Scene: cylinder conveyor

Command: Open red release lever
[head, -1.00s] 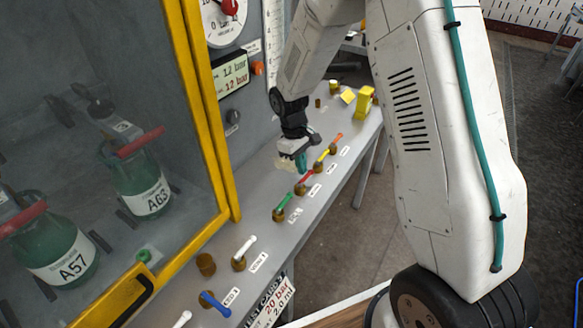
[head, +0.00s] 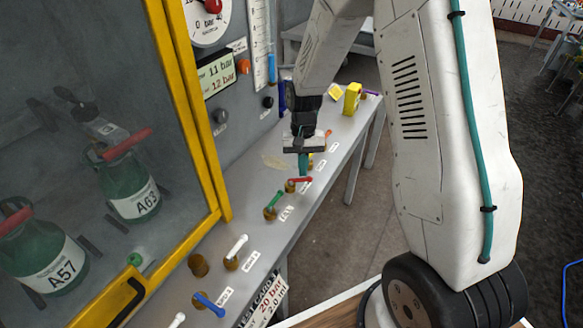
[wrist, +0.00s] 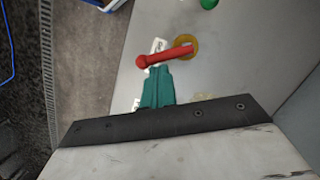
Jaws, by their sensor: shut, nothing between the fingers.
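The red release lever (head: 300,180) sits on a brass valve on the grey bench, between the green lever and my gripper. Its handle points to the right in the head view. In the wrist view the red lever (wrist: 165,55) runs from its brass base (wrist: 186,46) to the lower left, partly over a white label. My gripper (head: 303,163) points down, its teal fingers shut and empty, just above and behind the red lever in the head view. In the wrist view the fingers (wrist: 157,88) are close beside the handle; I cannot tell whether they touch it.
A green lever (head: 274,204), a white lever (head: 236,246) and a blue lever (head: 208,304) stand nearer along the bench. An orange lever (head: 328,133) is beyond my gripper. A yellow-framed cabinet (head: 205,165) is at left. A wall display (head: 216,74) reads 11 bar over 12 bar.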

